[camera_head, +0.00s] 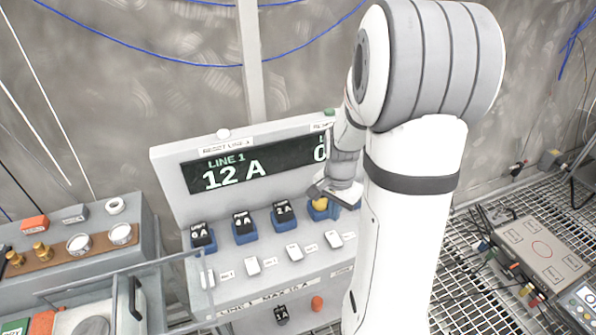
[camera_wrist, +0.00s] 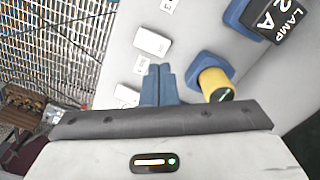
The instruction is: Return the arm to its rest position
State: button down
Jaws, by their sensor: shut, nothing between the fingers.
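My arm reaches down in front of a grey control panel (camera_head: 172,178) in the head view. My gripper (camera_head: 318,192) is at the panel's right part, by a yellow plug (camera_head: 320,204). In the wrist view my gripper's blue-grey fingers (camera_wrist: 158,84) are closed together with nothing between them. The yellow plug (camera_wrist: 215,83) with a dark end stands in a blue socket just right of the fingers, apart from them in the picture. My arm hides part of the panel's right side.
Black plugs, including the LAMP 2 A plug (camera_head: 283,213), sit in blue sockets above white switches (camera_head: 294,252). The display (camera_head: 240,170) reads LINE 1, 12 A. A grey bench (camera_head: 75,265) stands left; a test box (camera_head: 535,245) lies right on the grating.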

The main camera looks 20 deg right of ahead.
jog(key=s+a+r+n+t, duration=0.3)
jog(key=s+a+r+n, duration=0.8)
jog(key=r, duration=0.3)
jog(key=shift+s+a+r+n, duration=0.3)
jog(key=shift+s+a+r, duration=0.15)
jog(key=shift+s, duration=0.3)
